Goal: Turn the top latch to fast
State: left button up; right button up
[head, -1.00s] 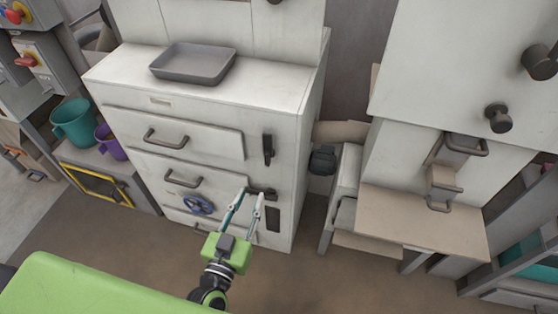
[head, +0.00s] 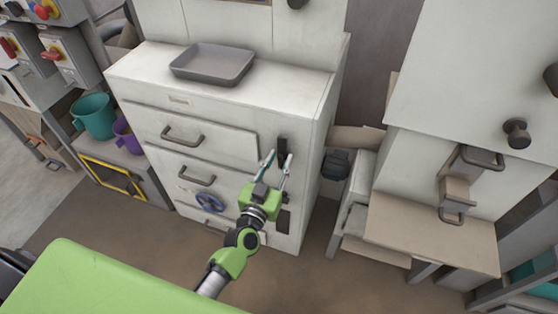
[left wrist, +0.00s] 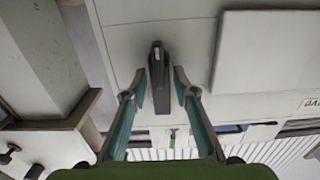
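The top latch (head: 282,147) is a dark handle standing upright on the right part of the white cabinet's front, beside the top drawer. My left gripper (head: 281,156) is at the latch, pointing at the cabinet front. In the left wrist view the dark latch (left wrist: 157,70) lies between the two spread fingers (left wrist: 160,78), with a gap visible on each side. The gripper is open and holds nothing. A lower dark latch (head: 285,198) is mostly hidden behind my gripper. My right gripper is not in view.
Floor in front is clear.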

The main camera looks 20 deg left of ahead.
pick_arm(q)
grip_shut()
jog(key=shift+n, duration=0.3)
jog(key=n, duration=0.4)
jog(key=a+n, duration=0.1)
jog(key=n, duration=0.2)
jog(key=shift+f, duration=0.25)
jog(key=shift+a+f+n+b, duration=0.1)
jog(key=shift+f+n+b, duration=0.3)
jog(key=shift+n, duration=1.3)
jog(key=shift+a+f+n+b, duration=0.15)
jog(key=shift+n+b, duration=0.5)
jog(key=shift+n, duration=1.05)
jog(key=shift+a+f+n+b, duration=0.15)
jog(key=shift+n+b, duration=0.35)
jog(key=shift+n, duration=1.2)
